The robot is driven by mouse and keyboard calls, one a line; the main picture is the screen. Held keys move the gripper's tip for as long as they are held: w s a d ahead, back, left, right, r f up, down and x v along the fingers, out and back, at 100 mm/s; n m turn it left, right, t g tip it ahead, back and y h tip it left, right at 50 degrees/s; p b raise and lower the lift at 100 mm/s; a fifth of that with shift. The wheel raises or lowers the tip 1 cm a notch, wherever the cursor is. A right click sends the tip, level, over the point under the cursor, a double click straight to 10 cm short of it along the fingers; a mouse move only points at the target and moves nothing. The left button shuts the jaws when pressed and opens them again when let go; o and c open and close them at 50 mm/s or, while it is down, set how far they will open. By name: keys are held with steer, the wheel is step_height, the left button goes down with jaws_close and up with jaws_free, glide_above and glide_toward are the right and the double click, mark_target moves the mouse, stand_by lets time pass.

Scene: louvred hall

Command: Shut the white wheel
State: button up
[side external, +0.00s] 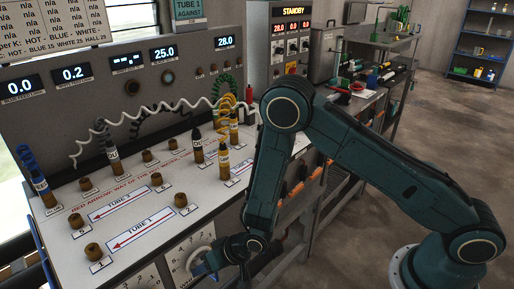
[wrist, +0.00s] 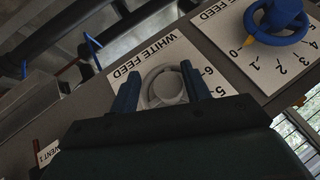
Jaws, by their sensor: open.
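The white wheel (wrist: 165,88) is a pale round knob on a white dial plate lettered WHITE FEED (wrist: 145,60) in the wrist view. My gripper (wrist: 160,72) is open, with one blue finger on each side of the wheel. I cannot tell whether the fingers touch it. The numbers 5 and 6 show beside the right finger; the rest of the scale and any pointer are hidden. In the side view my gripper (side external: 205,266) is at the bench's front panel, partly covering the white feed dial (side external: 187,257). A display (side external: 72,74) above the bench reads 0.2.
A blue wheel (wrist: 280,22) on its own FEED plate is close by at the upper right, its yellow pointer near 0. A display (side external: 19,86) reads 0.0. The bench top (side external: 160,236) holds brown plugs, labelled hose connectors and red arrows. Bare floor lies right of the bench.

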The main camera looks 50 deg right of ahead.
steer(key=s+d+r, duration=0.1)
steer(key=s+r, duration=0.2)
steer(key=s, duration=0.2)
steer(key=shift+r, duration=0.35)
stand_by(0.3)
steer(key=v, duration=0.7)
steer(key=shift+s, duration=0.25)
stand_by(0.3)
steer(key=shift+d+r, duration=0.15)
